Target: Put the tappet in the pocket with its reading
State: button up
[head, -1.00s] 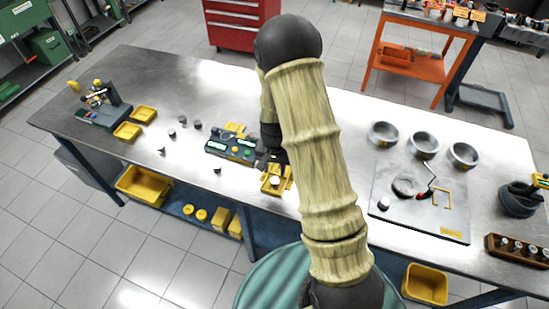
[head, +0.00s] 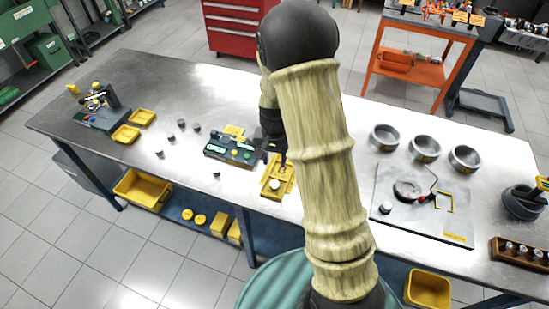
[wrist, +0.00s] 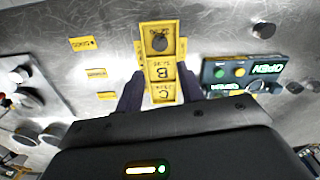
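A yellow tray (head: 277,180) with lettered pockets lies on the steel bench near its front edge. In the wrist view the tray (wrist: 175,72) shows the letters B and C. A round grey tappet (wrist: 160,43) sits in the pocket at its far end from my gripper; the head view shows it too (head: 274,185). My gripper (wrist: 160,98) is open and empty above the tray, its dark fingers apart on either side of the C end.
Several loose tappets (head: 216,175) stand on the bench left of the tray. Yellow bins (head: 126,133) are farther left. Three metal rings (head: 424,146) and a grey plate (head: 421,221) lie to the right. Small yellow labels (wrist: 82,44) lie beside the tray.

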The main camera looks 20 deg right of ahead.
jog(key=s+r+n+t, duration=0.2)
jog(key=s+r+n, duration=0.3)
jog(key=s+r, duration=0.6)
jog(key=s, duration=0.3)
jog(key=shift+s+t, duration=0.2)
jog(key=shift+t, duration=0.1)
